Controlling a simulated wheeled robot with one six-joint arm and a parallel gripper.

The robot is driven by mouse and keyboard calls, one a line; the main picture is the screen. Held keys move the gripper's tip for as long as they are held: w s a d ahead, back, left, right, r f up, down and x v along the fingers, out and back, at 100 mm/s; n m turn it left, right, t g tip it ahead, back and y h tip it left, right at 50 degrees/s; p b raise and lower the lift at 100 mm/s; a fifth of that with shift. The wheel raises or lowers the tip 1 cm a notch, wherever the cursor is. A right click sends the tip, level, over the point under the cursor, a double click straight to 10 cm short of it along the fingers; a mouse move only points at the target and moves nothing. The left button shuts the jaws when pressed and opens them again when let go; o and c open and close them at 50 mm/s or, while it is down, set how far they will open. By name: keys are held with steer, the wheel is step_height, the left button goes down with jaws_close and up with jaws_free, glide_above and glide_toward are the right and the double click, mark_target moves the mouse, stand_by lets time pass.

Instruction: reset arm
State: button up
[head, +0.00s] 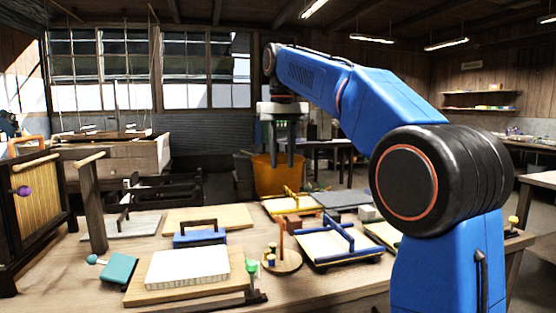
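My blue and black arm rises at the right and reaches up and to the left in the head view. My gripper (284,160) hangs from its end, pointing down, above the far side of the wooden table (60,262). Its two dark fingers are apart with a gap between them, and nothing shows between them. An orange bucket (271,178) stands on the floor behind the gripper. No wrist view is given, so the fingertips show only small.
The table holds a white ribbed block on a board (187,266), a blue-handled block (200,237), a blue-framed tray (336,244), a round wooden stand (283,262) and a teal block (118,269). A wooden post (92,205) and a framed rack (38,200) stand at the left.

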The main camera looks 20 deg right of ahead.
steer(key=s+d+f+t, duration=0.2)
steer(key=s+d+f, duration=0.1)
steer(key=s+f, duration=1.4)
steer(key=s+d+f+t, duration=0.2)
steer(key=s+d+f, duration=0.1)
steer(key=s+f, duration=1.3)
steer(key=shift+s+d+f+t, duration=0.35)
steer(key=shift+s+f+t, duration=0.05)
steer(key=shift+f, duration=0.55)
